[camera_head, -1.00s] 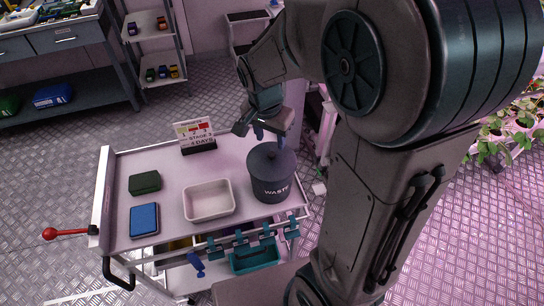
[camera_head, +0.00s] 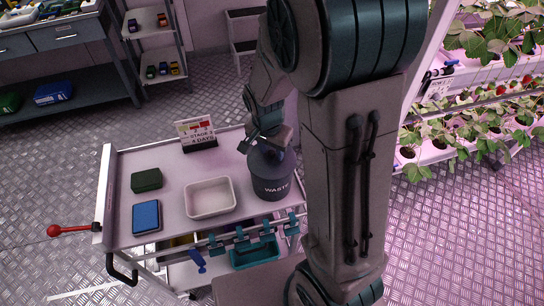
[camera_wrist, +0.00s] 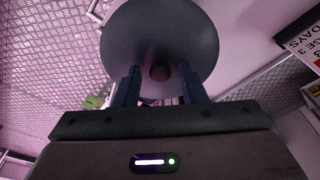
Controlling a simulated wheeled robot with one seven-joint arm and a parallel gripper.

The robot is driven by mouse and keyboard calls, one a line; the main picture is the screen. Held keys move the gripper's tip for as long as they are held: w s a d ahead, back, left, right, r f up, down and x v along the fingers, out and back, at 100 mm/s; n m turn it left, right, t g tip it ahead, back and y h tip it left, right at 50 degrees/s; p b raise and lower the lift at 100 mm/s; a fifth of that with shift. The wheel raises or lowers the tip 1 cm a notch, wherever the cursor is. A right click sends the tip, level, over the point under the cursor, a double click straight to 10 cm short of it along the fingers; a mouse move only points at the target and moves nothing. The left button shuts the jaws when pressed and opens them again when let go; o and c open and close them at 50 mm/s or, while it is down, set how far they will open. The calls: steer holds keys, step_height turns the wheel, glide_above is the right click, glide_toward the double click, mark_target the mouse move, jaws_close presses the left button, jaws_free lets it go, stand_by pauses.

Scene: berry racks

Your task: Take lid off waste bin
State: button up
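The dark waste bin (camera_head: 270,184), marked WASTE, stands upright at the right end of the cart top. Its round lid (camera_wrist: 160,38) fills the upper middle of the wrist view, with a small round knob (camera_wrist: 160,72) at its centre. My gripper (camera_wrist: 160,88) has its two fingers apart, one on each side of the knob. I see a gap between fingers and knob, so it looks open. In the head view my gripper is right over the lid, and it hides most of the lid and the fingertips.
The cart top (camera_head: 170,203) also holds a white tray (camera_head: 210,197), a blue pad (camera_head: 146,217), a dark green box (camera_head: 146,180) and a sign (camera_head: 197,133) behind. A red-knobbed lever (camera_head: 54,231) sticks out left. Plant racks (camera_head: 470,120) stand at the right.

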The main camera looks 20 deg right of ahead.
jaws_close()
steer(key=shift+r, duration=0.1)
